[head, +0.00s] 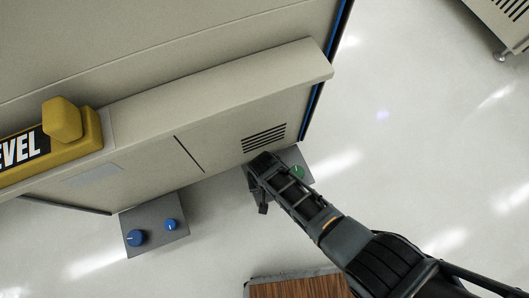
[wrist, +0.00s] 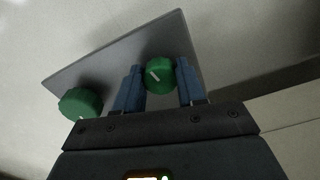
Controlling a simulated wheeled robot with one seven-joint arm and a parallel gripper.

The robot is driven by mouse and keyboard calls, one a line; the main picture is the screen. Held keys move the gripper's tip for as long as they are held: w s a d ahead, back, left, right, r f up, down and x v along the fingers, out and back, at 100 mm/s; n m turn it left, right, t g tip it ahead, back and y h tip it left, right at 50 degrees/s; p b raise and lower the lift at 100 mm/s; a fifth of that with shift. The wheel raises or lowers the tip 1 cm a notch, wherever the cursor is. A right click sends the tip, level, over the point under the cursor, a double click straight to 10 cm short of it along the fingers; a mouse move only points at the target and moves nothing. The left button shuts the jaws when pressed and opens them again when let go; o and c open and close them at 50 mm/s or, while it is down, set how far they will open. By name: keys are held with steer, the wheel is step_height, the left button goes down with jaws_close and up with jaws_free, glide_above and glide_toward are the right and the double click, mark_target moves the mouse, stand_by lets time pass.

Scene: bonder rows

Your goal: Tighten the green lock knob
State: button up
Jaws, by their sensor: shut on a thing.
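Two green knobs sit on a grey plate (wrist: 110,60) in the wrist view. One green knob (wrist: 160,73) with a white pointer line is between the two blue fingers of my gripper (wrist: 159,68), which is shut on it. The other green knob (wrist: 80,103) is to the left, outside the fingers. In the head view one green knob (head: 298,172) shows just right of my gripper (head: 258,192); the held knob is hidden there by the gripper. No label tells which knob is the lock knob.
The plate is at the lower edge of a large beige machine (head: 200,110). A second grey plate with two blue knobs (head: 137,238) is to the left. A yellow block marked "EVEL" (head: 62,120) is farther left. A brown-topped item (head: 300,287) is below; pale floor lies right.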

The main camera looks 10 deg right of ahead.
steer(key=shift+m, duration=0.8)
steer(key=o, duration=1.1)
steer(key=shift+c, duration=0.2)
steer(key=shift+r+p, duration=2.4)
steer(key=shift+r, duration=1.45)
